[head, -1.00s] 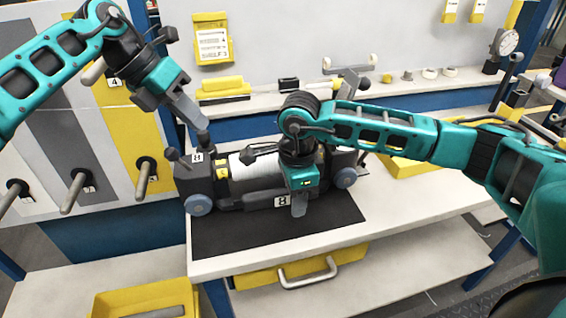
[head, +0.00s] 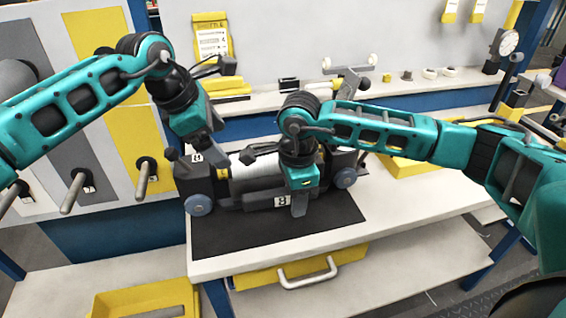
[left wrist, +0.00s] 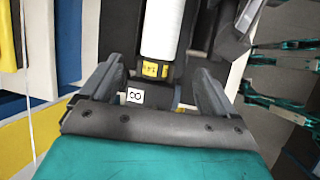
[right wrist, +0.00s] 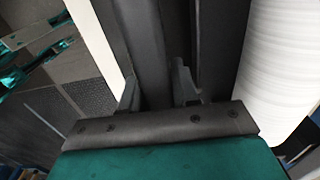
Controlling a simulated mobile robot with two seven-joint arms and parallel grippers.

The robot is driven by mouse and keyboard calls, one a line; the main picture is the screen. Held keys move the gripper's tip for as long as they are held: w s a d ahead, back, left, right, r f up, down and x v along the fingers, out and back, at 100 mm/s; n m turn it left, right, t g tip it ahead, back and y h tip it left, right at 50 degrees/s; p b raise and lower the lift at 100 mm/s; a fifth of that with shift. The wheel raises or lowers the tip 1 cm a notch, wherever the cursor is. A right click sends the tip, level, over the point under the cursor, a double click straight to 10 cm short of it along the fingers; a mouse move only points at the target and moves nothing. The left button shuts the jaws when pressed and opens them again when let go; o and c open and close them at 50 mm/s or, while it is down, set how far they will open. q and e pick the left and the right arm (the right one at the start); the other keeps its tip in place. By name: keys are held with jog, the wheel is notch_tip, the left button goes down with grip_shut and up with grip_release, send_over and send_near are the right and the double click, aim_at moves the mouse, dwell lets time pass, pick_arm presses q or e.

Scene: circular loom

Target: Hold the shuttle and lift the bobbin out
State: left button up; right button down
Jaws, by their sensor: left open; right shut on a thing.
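The dark shuttle (head: 232,198) with blue-grey wheels lies on a black mat (head: 240,236) on the bench. The white bobbin (head: 262,165) lies along the shuttle's inside, with a yellow band at its left end; it also shows in the left wrist view (left wrist: 162,28). My right gripper (head: 299,200) is shut on the shuttle's near side rail (right wrist: 151,55). My left gripper (head: 213,146) is open above the shuttle's left end. In the left wrist view its fingers (left wrist: 158,84) stand either side of the bobbin's yellow-banded end (left wrist: 155,70), apart from it.
A back shelf (head: 262,103) carries a yellow block, a grey holder and small rings. A pegboard with posts (head: 73,192) stands at left. A yellow bin (head: 140,300) is low at front left.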

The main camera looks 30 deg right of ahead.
aim_at(235, 160)
pick_arm(q)
jog(key=x, duration=0.8)
jog(key=shift+d+f, duration=0.15)
jog(key=shift+f, duration=0.05)
grip_shut()
dwell(0.7)
